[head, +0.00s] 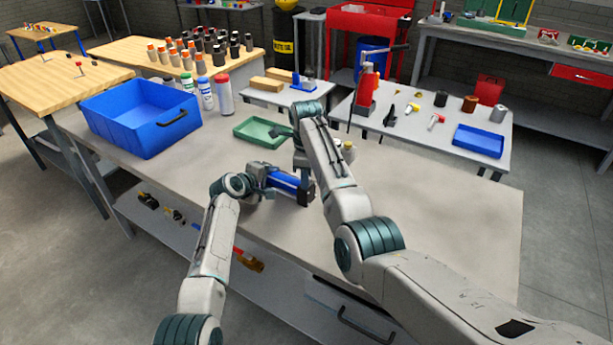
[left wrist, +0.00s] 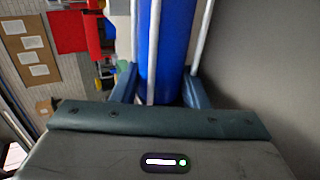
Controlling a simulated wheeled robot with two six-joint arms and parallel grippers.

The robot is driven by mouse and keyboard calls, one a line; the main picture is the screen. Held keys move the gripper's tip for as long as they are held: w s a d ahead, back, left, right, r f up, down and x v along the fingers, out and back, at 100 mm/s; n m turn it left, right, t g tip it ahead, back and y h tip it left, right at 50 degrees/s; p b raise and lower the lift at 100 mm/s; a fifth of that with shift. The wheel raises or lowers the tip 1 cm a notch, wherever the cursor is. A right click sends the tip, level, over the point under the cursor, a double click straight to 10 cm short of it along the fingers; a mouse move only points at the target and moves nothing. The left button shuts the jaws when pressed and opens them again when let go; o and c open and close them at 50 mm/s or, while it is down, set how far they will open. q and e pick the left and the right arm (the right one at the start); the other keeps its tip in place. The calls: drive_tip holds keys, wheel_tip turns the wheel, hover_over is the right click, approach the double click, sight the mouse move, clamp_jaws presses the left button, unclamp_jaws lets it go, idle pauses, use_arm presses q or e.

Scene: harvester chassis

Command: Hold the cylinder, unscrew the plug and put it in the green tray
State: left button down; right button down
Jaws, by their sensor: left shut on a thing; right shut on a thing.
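The blue cylinder (head: 284,181) lies on the grey table, with a dark end block on its right. In the left wrist view the blue cylinder (left wrist: 165,45) and its pale rods run between my fingers. My left gripper (head: 268,181) is shut on the cylinder from its left side. My right gripper (head: 303,168) points down above the cylinder's right part and is shut. The plug is hidden between its fingers, and I cannot tell how far it sits in the cylinder. The green tray (head: 260,132) lies behind the cylinder and looks empty.
A blue bin (head: 142,115) stands at the back left, beside several bottles (head: 205,93). A small yellowish-topped object (head: 348,150) stands just right of my right gripper. The table's right part is clear. A side table behind holds a red press (head: 367,90) and a blue tray (head: 478,141).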

drive_tip(key=n, duration=0.7)
drive_tip(key=shift+w+d+r, duration=0.1)
drive_tip(key=shift+r, duration=0.05)
drive_tip(key=n, duration=0.7)
drive_tip(key=shift+n, duration=0.3)
drive_tip(key=n, duration=0.3)
drive_tip(key=shift+n, duration=0.3)
drive_tip(key=n, duration=0.3)
drive_tip(key=shift+n, duration=0.4)
drive_tip(key=n, duration=1)
drive_tip(key=shift+n, duration=0.4)
use_arm(q)
drive_tip(key=shift+f, duration=0.1)
use_arm(e)
drive_tip(key=n, duration=1)
drive_tip(key=shift+n, duration=0.4)
drive_tip(key=n, duration=0.6)
drive_tip(key=shift+r+n, duration=0.1)
drive_tip(key=shift+n, duration=0.3)
drive_tip(key=shift+r, duration=0.1)
drive_tip(key=shift+r, duration=1)
